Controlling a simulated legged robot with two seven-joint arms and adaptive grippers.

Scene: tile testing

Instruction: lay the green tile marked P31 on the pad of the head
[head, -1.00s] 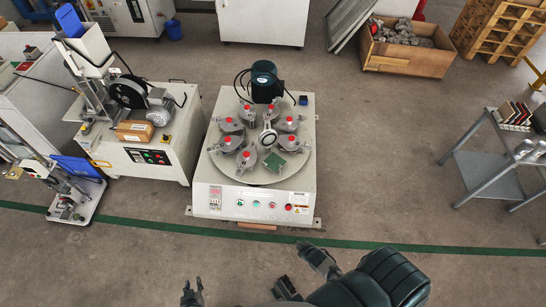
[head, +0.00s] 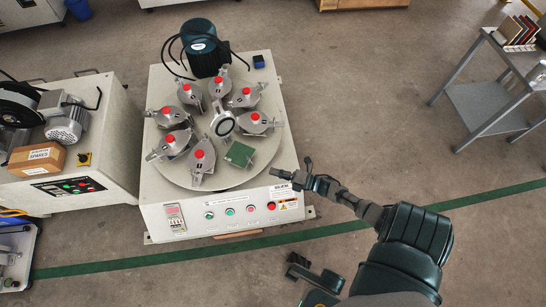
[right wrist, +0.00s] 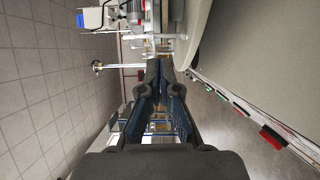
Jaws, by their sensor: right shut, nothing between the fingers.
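The green tile (head: 239,154) lies at the near-right station of the round plate (head: 215,178) on the white machine; its marking is too small to read. I cannot tell how it sits on a pad. Several grey heads with red knobs ring the plate, one (head: 254,119) just behind the tile. My right gripper (head: 291,168) is beside the machine's front right corner, right of and nearer than the tile, apart from it. In the right wrist view its fingers (right wrist: 158,72) are shut with nothing between them.
A dark motor (head: 204,48) with cables stands at the back of the machine. A control panel (head: 250,208) faces the front. A grey shelf cart (head: 487,100) stands at the right. A second machine with a cardboard box (head: 36,160) is at the left. Floor between machine and cart is clear.

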